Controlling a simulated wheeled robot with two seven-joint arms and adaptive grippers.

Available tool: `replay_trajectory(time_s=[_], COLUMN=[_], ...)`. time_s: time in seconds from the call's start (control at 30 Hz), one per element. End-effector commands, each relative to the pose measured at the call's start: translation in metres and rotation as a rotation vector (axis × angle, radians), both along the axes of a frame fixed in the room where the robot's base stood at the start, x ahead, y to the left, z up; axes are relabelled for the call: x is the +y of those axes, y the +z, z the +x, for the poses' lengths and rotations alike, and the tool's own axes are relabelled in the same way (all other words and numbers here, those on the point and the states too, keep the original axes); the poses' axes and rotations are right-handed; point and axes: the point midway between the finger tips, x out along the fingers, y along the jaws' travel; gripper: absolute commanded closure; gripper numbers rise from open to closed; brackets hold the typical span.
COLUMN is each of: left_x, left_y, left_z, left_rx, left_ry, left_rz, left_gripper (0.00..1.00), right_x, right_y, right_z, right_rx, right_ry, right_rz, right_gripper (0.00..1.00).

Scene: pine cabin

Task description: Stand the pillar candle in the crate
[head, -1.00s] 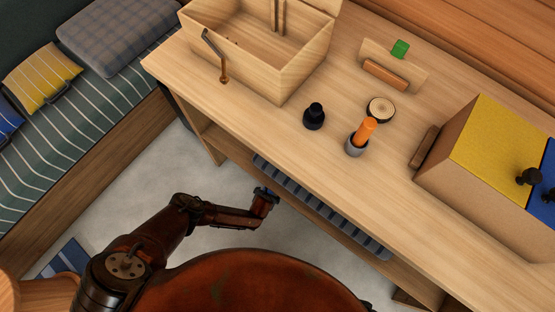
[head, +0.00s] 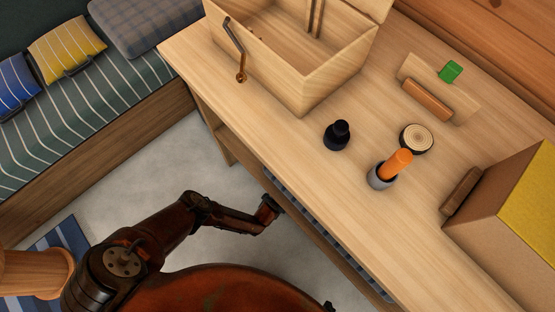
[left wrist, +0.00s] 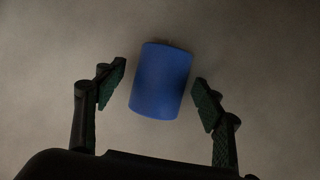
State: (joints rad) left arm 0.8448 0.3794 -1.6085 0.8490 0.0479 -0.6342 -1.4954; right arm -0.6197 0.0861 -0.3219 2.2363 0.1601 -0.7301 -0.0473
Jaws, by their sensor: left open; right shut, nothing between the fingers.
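A blue cylinder, likely the pillar candle (left wrist: 161,81), shows in the left wrist view over a plain grey surface. My left gripper (left wrist: 163,98) is open, its two fingers on either side of the cylinder in the picture; I see no contact. The open wooden box, likely the crate (head: 335,77), stands on the table at the top of the head view; part of its inside is hidden. My left arm reaches toward the table's front edge, and its fingers are not clear there. Only a small dark tip of my right gripper (head: 328,306) shows at the bottom edge, shut and empty.
On the wooden table (head: 270,115) stand a black bottle-like object (head: 337,136), a grey cup (head: 380,177) with an orange stick, a round wood slice (head: 416,138), a holder with a green piece (head: 450,71) and a yellow-topped box (head: 530,205). A stool (head: 38,270) is lower left.

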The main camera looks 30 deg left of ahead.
Motion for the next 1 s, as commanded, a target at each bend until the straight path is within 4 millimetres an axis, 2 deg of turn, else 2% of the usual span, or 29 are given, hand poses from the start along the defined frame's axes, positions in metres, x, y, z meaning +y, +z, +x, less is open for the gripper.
replay_trajectory(time_s=[0.33, 1.0], left_x=[-0.0004, -0.0003], left_y=[-0.0012, -0.0017], left_z=[0.0021, 0.0015], left_rx=[-0.002, -0.001], left_ry=[-0.001, -0.001], left_rz=[-0.001, -0.001], left_gripper=[0.38, 0.84], right_x=[0.0012, 0.0007], right_y=[-0.0019, -0.0021], right_z=[0.0024, 0.0023], right_rx=[-0.016, -0.015], right_ry=[-0.004, -0.003], right_rz=[0.004, 0.003], right_gripper=[1.0, 1.0])
